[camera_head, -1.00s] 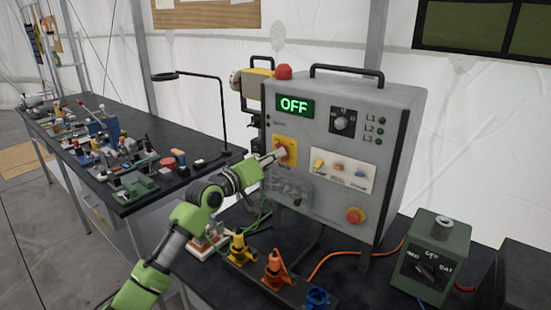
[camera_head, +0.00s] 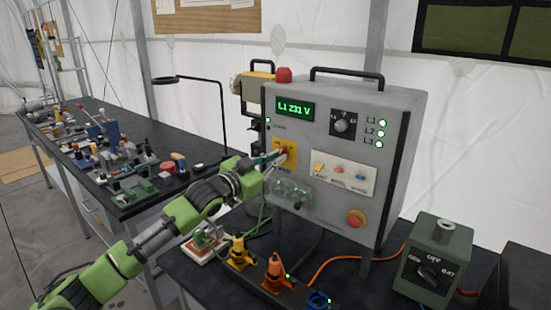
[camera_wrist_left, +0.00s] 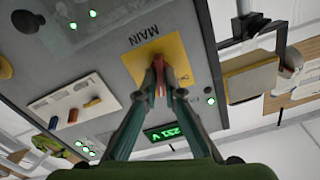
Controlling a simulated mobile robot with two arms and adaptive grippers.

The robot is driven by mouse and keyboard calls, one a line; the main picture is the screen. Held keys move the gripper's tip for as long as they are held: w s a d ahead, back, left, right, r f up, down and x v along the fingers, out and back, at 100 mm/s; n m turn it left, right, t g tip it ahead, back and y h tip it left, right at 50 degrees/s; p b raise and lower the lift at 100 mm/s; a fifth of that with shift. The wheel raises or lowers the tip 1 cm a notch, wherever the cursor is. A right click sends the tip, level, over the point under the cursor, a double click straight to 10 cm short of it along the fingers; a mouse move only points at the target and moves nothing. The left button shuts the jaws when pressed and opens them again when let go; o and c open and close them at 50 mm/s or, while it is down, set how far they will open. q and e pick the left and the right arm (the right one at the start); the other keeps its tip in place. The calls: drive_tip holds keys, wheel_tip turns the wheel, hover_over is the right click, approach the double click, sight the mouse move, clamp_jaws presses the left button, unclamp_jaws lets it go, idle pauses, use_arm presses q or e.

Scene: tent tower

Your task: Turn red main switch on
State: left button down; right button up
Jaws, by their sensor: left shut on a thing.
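The red main switch (camera_wrist_left: 157,58) sits on a yellow plate (camera_wrist_left: 179,58) marked MAIN on the front of the grey control box (camera_head: 325,195). My left gripper (camera_head: 284,155) is shut on the switch handle; the wrist view shows both fingertips (camera_wrist_left: 160,88) closed around it. The fingers hide part of the switch. The display (camera_head: 295,108) reads "L1 231 V" in green. The L1, L2 and L3 lamps (camera_head: 381,133) glow green. My right gripper is not in view.
A red stop button (camera_head: 356,218) and a panel of small switches (camera_head: 341,174) are on the box front. Coloured connectors (camera_head: 275,272) stand below it. A green box with a dial (camera_head: 430,262) stands at right. A cluttered bench (camera_head: 60,125) is at left.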

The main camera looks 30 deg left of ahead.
use_arm(q)
drive_tip(key=m+p, duration=0.1)
drive_tip(key=m, duration=0.3)
drive_tip(key=shift+m, duration=0.7)
drive_tip(key=c, duration=2.2)
unclamp_jaws()
drive_tip(key=shift+o, duration=0.2)
drive_tip(key=s, duration=1.2)
drive_tip(key=shift+a, duration=0.45)
drive_tip(key=shift+f, duration=0.1)
